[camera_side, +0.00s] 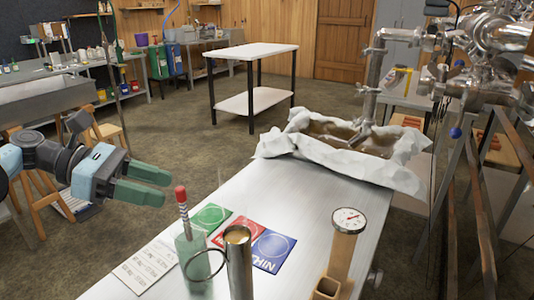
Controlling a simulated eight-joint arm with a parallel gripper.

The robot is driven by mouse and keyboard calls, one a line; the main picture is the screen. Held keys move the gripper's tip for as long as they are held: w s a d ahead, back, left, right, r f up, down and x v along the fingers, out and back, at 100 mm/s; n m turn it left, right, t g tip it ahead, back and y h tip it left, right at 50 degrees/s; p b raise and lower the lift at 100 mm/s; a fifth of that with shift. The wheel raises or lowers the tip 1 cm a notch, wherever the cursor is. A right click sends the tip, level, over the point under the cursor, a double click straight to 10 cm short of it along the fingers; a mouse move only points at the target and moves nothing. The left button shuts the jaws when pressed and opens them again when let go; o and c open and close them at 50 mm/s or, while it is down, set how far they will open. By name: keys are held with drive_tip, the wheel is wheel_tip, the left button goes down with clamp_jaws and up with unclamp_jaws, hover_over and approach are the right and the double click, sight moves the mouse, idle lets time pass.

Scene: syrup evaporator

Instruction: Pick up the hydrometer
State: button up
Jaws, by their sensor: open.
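The hydrometer (183,207), a slim stem with a red tip and pale and dark bands, stands upright near the front left of the metal table (310,215). Its lower part is hidden in a grey-green holder (193,252). My gripper (163,187) is at the left, beyond the table's left edge, with its green fingers pointing right. It is open and empty, left of the hydrometer and apart from it.
A metal cup (239,265) of amber liquid with a ring handle stands just right of the holder. Coloured cards (271,250) and a printed sheet (148,264) lie nearby. A dial thermometer (348,220) stands in a wooden holder. A cloth-lined pan (385,172) sits behind.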

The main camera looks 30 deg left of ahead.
sight(182, 201)
drive_tip(key=shift+s+x, duration=0.25)
drive_tip(key=shift+x, duration=2.45)
drive_tip(key=shift+d+f, duration=0.1)
drive_tip(key=shift+f, duration=0.05)
drive_tip(key=shift+c, duration=0.4)
drive_tip(key=c, duration=0.8)
drive_tip(key=shift+o, duration=0.2)
